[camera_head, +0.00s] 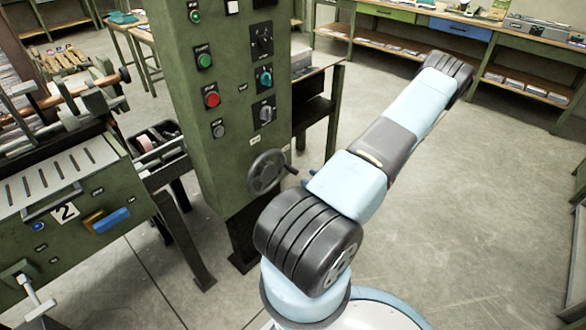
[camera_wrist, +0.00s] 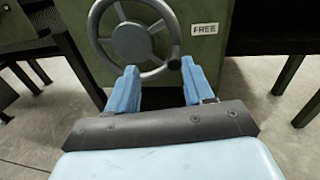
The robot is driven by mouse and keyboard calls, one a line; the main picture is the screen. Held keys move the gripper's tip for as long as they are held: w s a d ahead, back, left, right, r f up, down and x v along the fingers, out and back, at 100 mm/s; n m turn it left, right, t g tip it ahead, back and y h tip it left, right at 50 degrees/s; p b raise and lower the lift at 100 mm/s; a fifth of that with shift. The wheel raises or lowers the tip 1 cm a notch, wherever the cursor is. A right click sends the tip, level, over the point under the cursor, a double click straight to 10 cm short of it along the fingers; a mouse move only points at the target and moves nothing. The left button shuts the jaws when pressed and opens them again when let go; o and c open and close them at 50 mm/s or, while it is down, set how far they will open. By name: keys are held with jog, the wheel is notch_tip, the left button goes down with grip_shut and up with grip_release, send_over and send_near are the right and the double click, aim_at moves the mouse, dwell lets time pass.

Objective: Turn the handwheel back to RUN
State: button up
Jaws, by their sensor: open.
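The grey handwheel (camera_head: 266,172) is mounted low on the front of the green control cabinet (camera_head: 232,120). In the wrist view the handwheel (camera_wrist: 132,42) shows its spokes, hub and rim at upper left. Its dark handle knob (camera_wrist: 174,60) is at the lower right of the rim, below and left of a white FREE label (camera_wrist: 205,29). My gripper (camera_wrist: 160,72) is open, its two pale blue fingers pointing at the wheel. The knob appears between the fingertips in the picture; I cannot tell how far apart in depth. No RUN label is readable.
The cabinet carries a green button (camera_head: 204,61), a red button (camera_head: 212,99) and several rotary switches. A dark table (camera_head: 325,112) stands behind the cabinet. Workbenches line the back; the floor at right is clear.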

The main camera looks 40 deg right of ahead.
aim_at(291, 169)
jog(key=w+f, duration=0.1)
jog(key=w, duration=0.3)
jog(key=w+f+m+h, duration=0.1)
jog(key=w, duration=0.3)
jog(key=w+f+m+h, duration=0.1)
jog(key=w, duration=0.3)
jog(key=shift+t, duration=0.3)
jog(key=shift+c, duration=0.2)
jog(key=shift+h, duration=0.3)
grip_shut()
